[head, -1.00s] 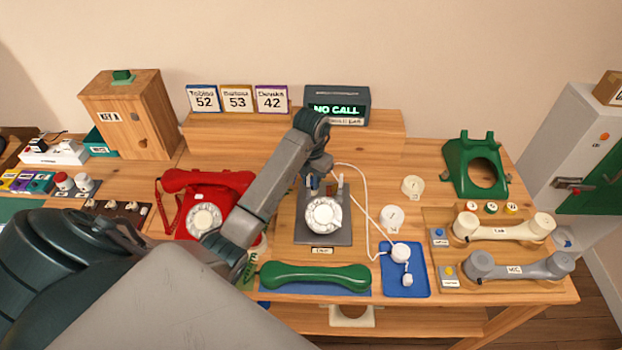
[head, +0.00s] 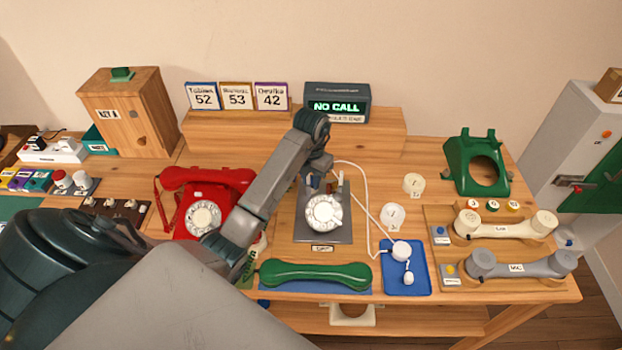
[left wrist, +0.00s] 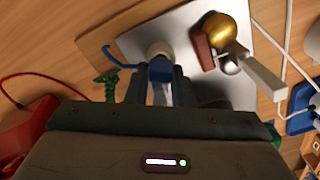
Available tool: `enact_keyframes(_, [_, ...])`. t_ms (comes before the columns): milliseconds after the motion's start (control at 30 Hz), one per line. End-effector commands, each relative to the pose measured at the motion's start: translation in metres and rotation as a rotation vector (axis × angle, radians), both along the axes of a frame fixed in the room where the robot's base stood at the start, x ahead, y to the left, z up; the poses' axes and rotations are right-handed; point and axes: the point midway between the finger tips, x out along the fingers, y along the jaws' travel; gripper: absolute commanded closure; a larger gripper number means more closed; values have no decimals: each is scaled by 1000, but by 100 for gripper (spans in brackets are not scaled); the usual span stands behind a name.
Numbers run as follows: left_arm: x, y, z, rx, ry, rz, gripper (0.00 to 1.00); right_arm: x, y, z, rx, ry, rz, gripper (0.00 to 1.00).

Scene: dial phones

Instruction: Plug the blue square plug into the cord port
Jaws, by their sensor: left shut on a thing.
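My left gripper (head: 318,177) reaches in over the back of the grey dial phone base (head: 312,234), behind its white dial (head: 324,212). In the left wrist view my left gripper (left wrist: 160,92) is shut on the blue square plug (left wrist: 160,70), which has a blue cord (left wrist: 118,63) running off to the left. A pale round part (left wrist: 158,48) on the grey base (left wrist: 115,38) sits right at the plug's far end. I cannot tell whether the plug is inside a port or only against it. The port opening is hidden. My right gripper is not in view.
A red dial phone (head: 203,205) stands to the left. A green handset (head: 315,275) lies in front. A white cord (head: 366,195) runs right to a blue mat (head: 405,282). In the left wrist view a gold dome (left wrist: 226,32) and red-brown block (left wrist: 202,50) stand close right.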

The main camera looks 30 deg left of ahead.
Motion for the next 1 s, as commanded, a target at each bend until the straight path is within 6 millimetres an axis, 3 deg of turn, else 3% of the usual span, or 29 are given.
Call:
enact_keyframes(133, [0, 0, 0, 0, 1, 0, 97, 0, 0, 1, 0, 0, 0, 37])
enact_keyframes(167, [0, 0, 0, 0, 1, 0, 75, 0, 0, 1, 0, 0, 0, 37])
enact_keyframes(267, [0, 0, 0, 0, 1, 0, 55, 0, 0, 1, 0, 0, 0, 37])
enact_keyframes(300, [0, 0, 0, 0, 1, 0, 53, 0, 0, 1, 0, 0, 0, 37])
enact_keyframes(667, [0, 0, 4, 0, 0, 0, 53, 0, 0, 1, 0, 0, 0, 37])
enact_keyframes(900, [1, 0, 33, 0, -4, 0, 53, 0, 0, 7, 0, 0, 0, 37])
enact_keyframes(1000, [0, 0, 48, -1, 0, 0, 53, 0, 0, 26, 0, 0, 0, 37])
